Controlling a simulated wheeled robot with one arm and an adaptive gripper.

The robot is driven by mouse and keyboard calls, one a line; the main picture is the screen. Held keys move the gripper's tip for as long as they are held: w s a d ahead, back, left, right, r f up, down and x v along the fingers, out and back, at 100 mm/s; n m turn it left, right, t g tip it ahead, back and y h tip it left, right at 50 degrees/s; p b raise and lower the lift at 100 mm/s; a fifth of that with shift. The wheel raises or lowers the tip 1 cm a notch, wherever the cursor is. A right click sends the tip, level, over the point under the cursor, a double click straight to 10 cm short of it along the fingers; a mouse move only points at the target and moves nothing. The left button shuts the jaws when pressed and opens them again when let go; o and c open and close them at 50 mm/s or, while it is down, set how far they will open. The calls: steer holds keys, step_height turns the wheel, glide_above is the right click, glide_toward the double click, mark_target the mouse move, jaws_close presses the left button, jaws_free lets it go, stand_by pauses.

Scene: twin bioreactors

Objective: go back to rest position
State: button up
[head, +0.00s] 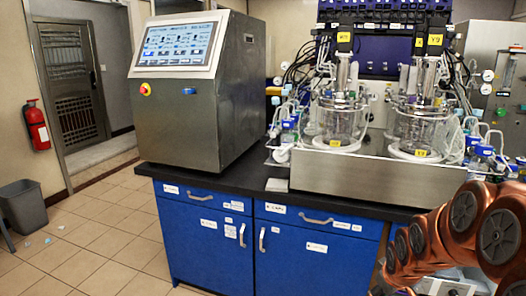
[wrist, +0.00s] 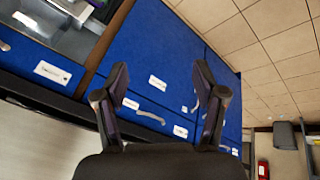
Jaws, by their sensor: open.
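My gripper (wrist: 162,90) shows in the wrist view with its two dark fingers spread apart and nothing between them. Behind it in that view are the blue cabinet fronts (wrist: 165,45), seen tilted, at some distance from the fingertips. In the head view my copper-coloured arm fills the lower right corner, and my gripper is not visible there. The twin glass bioreactors (head: 340,118) stand side by side on the black bench top (head: 240,188), behind a steel front panel (head: 375,180).
A steel control cabinet with a touchscreen (head: 180,45) stands on the bench's left. Blue drawers and doors (head: 315,250) are shut below. A red fire extinguisher (head: 36,125), a grey bin (head: 23,207) and a dark door (head: 70,80) are at left. The tiled floor (head: 100,245) there is mostly clear.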

steer(key=s+a+r+m+g+p, duration=0.1)
steer(key=s+a+r+g+p, duration=0.1)
steer(key=s, duration=0.8)
steer(key=s+a+r+m+g+p, duration=0.2)
steer(key=s+a+r+p, duration=0.2)
steer(key=s+a+r, duration=0.3)
steer(key=s+a+r+m+g+y+p, duration=0.1)
steer(key=s+a+r, duration=0.3)
steer(key=s, duration=1.1)
step_height(320, 180, up, 3)
steer(key=shift+s+a+r+m+g+p, duration=0.2)
steer(key=shift+m+g+p, duration=0.2)
steer(key=shift+g+p, duration=0.45)
